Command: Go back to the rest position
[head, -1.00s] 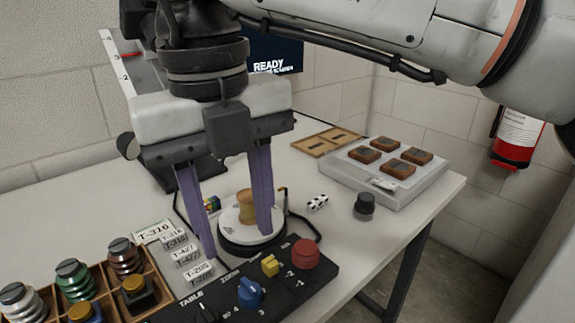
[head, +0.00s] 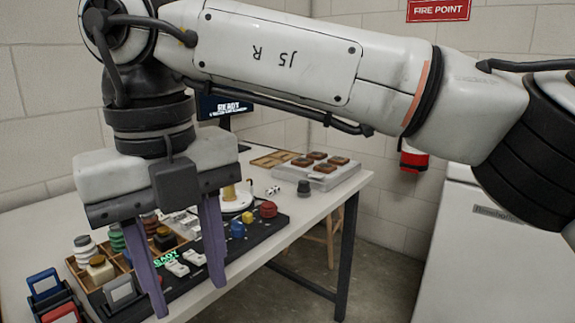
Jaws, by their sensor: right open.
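My right gripper (head: 189,302) is open, with its two purple fingers pointing down and nothing between them. It hangs in front of the near edge of the white table (head: 318,205), over the near side of the black control panel (head: 190,262) in the picture. My right arm reaches in from the right across the top of the view. A tan spool-like piece (head: 229,193) stands on the round white turntable (head: 240,203), partly hidden behind the gripper. My left gripper is not in view.
A wooden tray (head: 72,263) of stacked coloured pieces is at left, beside a dark rack (head: 48,300) with coloured items. A pale tray (head: 345,175) holds several brown blocks at the back. Floor shows right of the table.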

